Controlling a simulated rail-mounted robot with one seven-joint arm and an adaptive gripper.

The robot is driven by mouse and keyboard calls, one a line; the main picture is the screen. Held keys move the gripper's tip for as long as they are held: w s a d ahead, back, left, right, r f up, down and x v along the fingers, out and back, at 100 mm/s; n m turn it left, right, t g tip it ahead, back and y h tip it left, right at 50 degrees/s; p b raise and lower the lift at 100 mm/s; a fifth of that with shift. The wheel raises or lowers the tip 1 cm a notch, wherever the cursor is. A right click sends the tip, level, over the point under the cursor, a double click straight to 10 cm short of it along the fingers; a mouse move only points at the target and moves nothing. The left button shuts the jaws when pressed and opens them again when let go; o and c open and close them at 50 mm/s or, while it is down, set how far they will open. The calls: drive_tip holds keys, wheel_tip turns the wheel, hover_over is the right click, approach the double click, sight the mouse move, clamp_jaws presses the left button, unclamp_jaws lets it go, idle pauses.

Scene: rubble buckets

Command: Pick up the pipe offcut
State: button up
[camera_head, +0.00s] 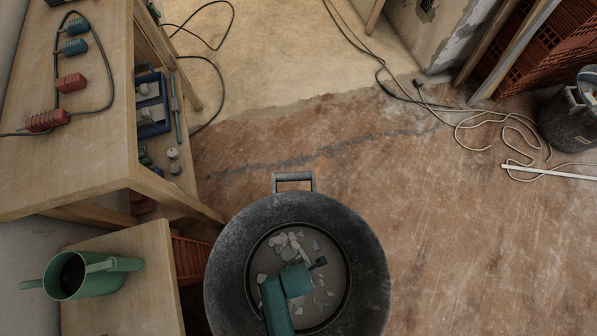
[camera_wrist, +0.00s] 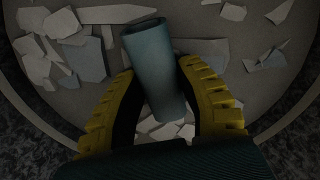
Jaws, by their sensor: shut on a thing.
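The pipe offcut (camera_wrist: 152,50) is a short grey-blue tube in the wrist view, tilted slightly, its far end showing a rim. My gripper (camera_wrist: 158,70) is shut on it, with one yellow ridged finger along each side. Both are inside the large black bucket (camera_head: 231,250), over its floor of pale rubble. In the head view my teal arm reaches down into the bucket, and I cannot make out the pipe or the fingers clearly there. Whether the pipe touches the rubble is unclear.
Pale broken shards (camera_wrist: 198,50) lie around the pipe on the bucket floor. A wooden bench (camera_head: 95,150) with tools stands left, and a green watering can (camera_head: 98,280) sits on a lower table. Cables (camera_head: 480,122) and another black bucket (camera_head: 568,125) are at right. The middle floor is clear.

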wheel_tip(320, 180, up, 11)
drive_tip(key=p, duration=0.8)
wheel_tip(320, 180, up, 22)
drive_tip(key=p, duration=2.1)
drive_tip(key=shift+f+p, duration=0.1)
drive_tip(key=shift+p, duration=0.25)
